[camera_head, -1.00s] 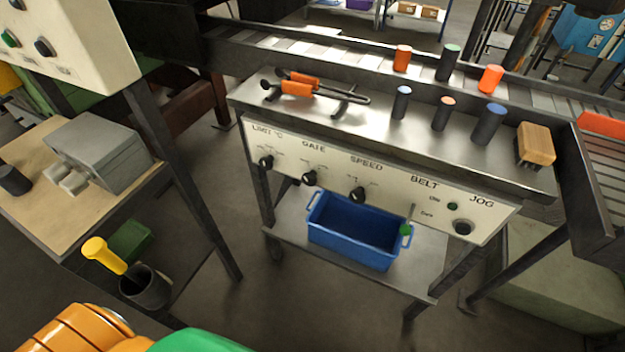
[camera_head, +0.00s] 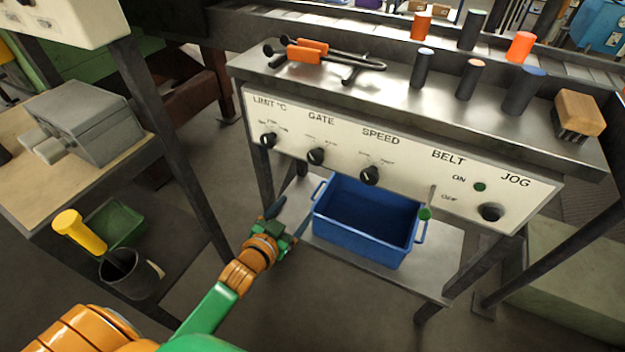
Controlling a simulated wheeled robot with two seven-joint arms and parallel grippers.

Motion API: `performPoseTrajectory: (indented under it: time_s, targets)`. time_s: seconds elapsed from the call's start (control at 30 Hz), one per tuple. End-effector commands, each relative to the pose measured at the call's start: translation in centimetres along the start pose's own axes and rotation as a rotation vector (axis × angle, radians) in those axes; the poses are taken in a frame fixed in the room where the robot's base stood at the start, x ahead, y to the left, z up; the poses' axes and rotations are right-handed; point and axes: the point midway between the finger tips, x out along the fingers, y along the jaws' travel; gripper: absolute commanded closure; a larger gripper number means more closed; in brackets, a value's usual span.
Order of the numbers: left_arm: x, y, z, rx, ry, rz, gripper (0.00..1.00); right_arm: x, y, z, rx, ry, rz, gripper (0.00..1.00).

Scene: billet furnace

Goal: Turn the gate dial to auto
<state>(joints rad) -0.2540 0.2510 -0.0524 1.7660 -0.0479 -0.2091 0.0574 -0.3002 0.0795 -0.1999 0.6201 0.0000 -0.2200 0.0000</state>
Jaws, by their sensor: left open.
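The gate dial (camera_head: 316,157) is a black knob under the word GATE on the white control panel (camera_head: 400,165). Its small position marks are too blurred to read. Similar black knobs sit under LIMIT (camera_head: 268,140) to its left and SPEED (camera_head: 370,175) to its right. My left gripper (camera_head: 287,220) is open and empty, below and a little left of the gate dial, in front of the lower shelf. It is apart from the panel. My right gripper is not in view.
A blue bin (camera_head: 365,225) stands on the lower shelf, right of my left gripper. The bench top (camera_head: 440,100) above the panel holds orange-handled tongs (camera_head: 307,50), several cylinders and a brush (camera_head: 578,115). A dark post (camera_head: 175,150) stands at left.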

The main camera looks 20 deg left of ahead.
Motion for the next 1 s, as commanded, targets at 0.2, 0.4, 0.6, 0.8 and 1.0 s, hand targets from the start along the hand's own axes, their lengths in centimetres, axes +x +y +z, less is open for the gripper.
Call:
performPoseTrajectory:
  time_s: [0.2, 0.4, 0.6, 0.8, 1.0]
  targets:
    - [-1.0, -1.3, -9.2, 0.037, 0.277, -0.030, 0.19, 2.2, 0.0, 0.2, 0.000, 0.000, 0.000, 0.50]
    - [2.4, -1.5, -10.7, 0.037, 0.284, -0.032, 0.19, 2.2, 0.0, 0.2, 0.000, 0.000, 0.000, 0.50]
    - [5.0, -1.5, -11.3, 0.036, 0.281, -0.030, 0.19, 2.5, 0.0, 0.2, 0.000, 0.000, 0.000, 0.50]
    - [5.4, -1.5, -11.4, 0.036, 0.279, -0.029, 0.19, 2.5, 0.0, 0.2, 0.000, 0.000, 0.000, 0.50]
    - [5.4, -1.5, -11.4, 0.036, 0.279, -0.029, 0.46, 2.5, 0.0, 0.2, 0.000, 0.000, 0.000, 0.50]
